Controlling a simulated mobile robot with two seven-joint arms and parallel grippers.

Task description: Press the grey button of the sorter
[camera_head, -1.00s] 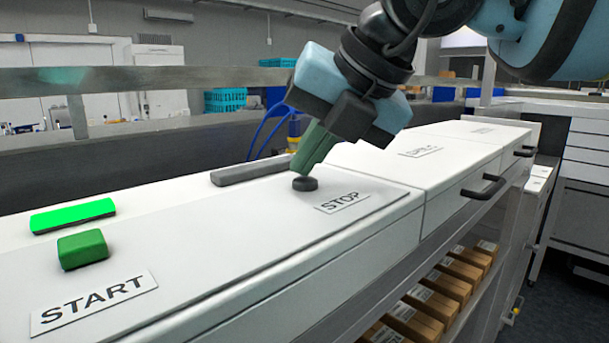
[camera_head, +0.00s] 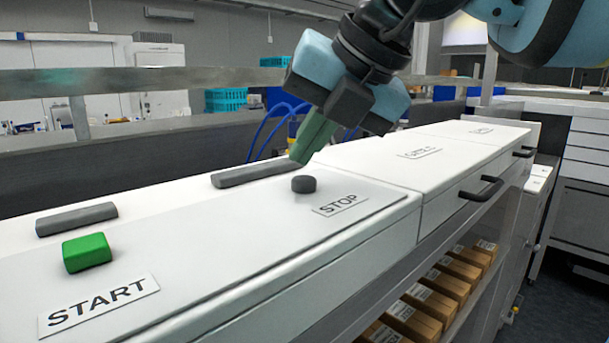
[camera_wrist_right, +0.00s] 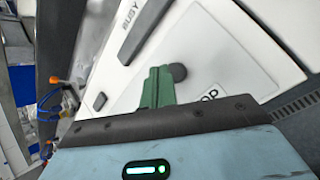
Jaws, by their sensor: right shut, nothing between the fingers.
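The grey button (camera_head: 304,184) is a short round dark knob on the white top of the sorter (camera_head: 240,232), beside the STOP label (camera_head: 341,204). My right gripper (camera_head: 300,158) is shut and empty, its green fingers pointing down just above and behind the button, with a small gap seen in the head view. In the right wrist view the button (camera_wrist_right: 178,72) shows just beside the tips of the right gripper (camera_wrist_right: 160,70). My left gripper is not in view.
A green button (camera_head: 87,252) sits by the START label (camera_head: 98,305). Two unlit dark grey bars lie behind the buttons, one at left (camera_head: 77,219) and one near the middle (camera_head: 255,173). A black handle (camera_head: 482,188) sticks out at the front right.

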